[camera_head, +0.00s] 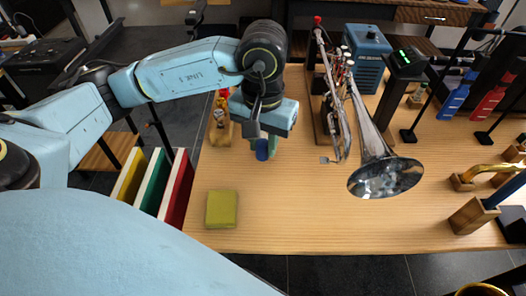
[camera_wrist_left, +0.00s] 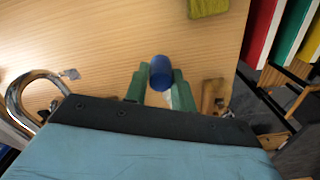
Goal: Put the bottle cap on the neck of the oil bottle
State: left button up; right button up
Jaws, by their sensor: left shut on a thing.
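My left gripper (camera_head: 262,147) hangs over the wooden table with its fingers pointing down. It is shut on a small blue cylinder, which I take for the bottle cap (camera_head: 262,153). In the left wrist view the blue cap (camera_wrist_left: 160,70) sits between the tips of the green fingers (camera_wrist_left: 160,86), with something pale just below it. A small amber and red item on a wooden stand (camera_head: 220,133), perhaps the oil bottle, is just left of the gripper and partly hidden by it. Its neck is not clear. My right gripper is not in view.
A yellow-green block (camera_head: 221,209) lies near the table's front left. A silver trumpet (camera_head: 385,178) stands to the right, with a blue case (camera_head: 366,58) behind it. Red, green and yellow books (camera_head: 153,183) stand at the left edge. The front middle of the table is clear.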

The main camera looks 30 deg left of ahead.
aim_at(263, 141)
pick_arm(q)
jog(key=shift+r+p, duration=0.8)
jog(key=shift+r, duration=1.45)
